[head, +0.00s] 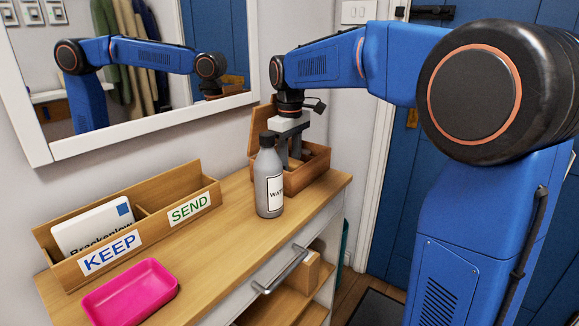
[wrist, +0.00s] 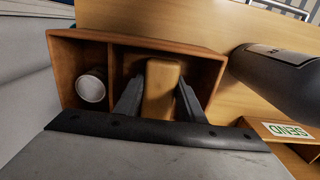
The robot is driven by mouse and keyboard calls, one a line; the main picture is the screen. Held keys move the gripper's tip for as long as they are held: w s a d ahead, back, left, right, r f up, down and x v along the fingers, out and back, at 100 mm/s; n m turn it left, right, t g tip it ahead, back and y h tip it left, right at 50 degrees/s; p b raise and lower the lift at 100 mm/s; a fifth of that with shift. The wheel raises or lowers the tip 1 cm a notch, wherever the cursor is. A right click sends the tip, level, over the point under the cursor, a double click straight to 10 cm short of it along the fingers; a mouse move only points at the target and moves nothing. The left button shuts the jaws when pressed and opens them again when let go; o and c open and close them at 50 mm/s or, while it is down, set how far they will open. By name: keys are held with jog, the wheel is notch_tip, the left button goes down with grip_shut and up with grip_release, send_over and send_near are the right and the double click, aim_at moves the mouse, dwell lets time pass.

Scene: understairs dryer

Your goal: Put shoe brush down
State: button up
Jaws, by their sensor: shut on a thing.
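The shoe brush (wrist: 162,78) is a tan wooden block between my gripper's two fingers in the wrist view. My gripper (head: 289,164) is shut on it and reaches down into an open wooden box (head: 312,172) at the far end of the dresser top. The box also fills the middle of the wrist view (wrist: 190,47), where the brush is over or in its larger compartment. I cannot tell whether the brush touches the box floor. In the head view the brush is hidden by the bottle and my gripper.
A white-topped round container (wrist: 91,88) stands in the box's smaller compartment. A grey bottle (head: 269,180) stands close in front of the box. A letter sorter (head: 140,222) and pink tray (head: 130,294) are nearer. The box lid (head: 262,125) stands open; the mid dresser top is clear.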

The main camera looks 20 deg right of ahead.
aim_at(293, 161)
jog(key=shift+w+f, duration=0.1)
jog(key=shift+f, duration=0.2)
jog(key=shift+f, duration=0.2)
jog(key=o, duration=1)
notch_tip(293, 161, up, 18)
jog(key=shift+s+d+f, duration=0.25)
jog(key=shift+s, duration=0.15)
jog(key=shift+s, duration=0.15)
